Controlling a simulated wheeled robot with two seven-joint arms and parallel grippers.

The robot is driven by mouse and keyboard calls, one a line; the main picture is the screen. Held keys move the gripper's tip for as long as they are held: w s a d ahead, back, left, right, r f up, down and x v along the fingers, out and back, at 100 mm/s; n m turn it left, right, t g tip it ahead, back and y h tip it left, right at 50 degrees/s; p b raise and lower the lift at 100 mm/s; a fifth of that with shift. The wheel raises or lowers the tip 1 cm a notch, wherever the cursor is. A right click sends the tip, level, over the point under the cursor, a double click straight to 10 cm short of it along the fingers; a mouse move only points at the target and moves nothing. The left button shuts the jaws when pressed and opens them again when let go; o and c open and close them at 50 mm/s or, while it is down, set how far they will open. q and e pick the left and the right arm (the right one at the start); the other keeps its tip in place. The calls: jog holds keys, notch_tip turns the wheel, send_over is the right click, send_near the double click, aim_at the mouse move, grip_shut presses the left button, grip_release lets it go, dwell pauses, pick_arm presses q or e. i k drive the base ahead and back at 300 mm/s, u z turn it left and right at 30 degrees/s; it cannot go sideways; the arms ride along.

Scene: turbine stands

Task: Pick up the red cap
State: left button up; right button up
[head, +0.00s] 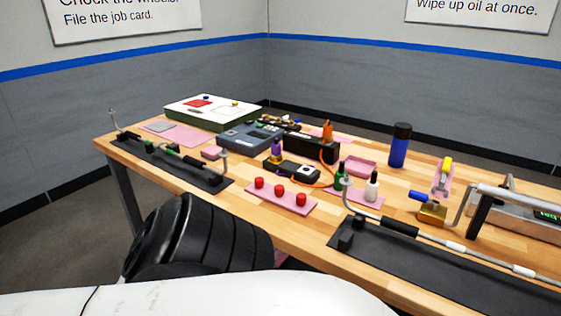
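Three small red caps stand in a row on a pink mat (272,203) near the table's front edge: a left one (259,183), a middle one (280,190) and a right one (301,199). They are apart from each other. I cannot tell which of them is the one named. Neither of my grippers is in view. A black ribbed part and a white part of my own body fill the lower left and bottom, in front of the table.
A wooden table (290,240) holds a dark tray with rods (170,165), another at right (440,262), a blue-grey device (232,136), green (340,180) and white (372,188) bottles, a blue bottle (399,148) and a brass block (432,212). An orange cable runs behind the caps.

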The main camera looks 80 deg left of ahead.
aim_at(300, 199)
jog(key=u, duration=2.35)
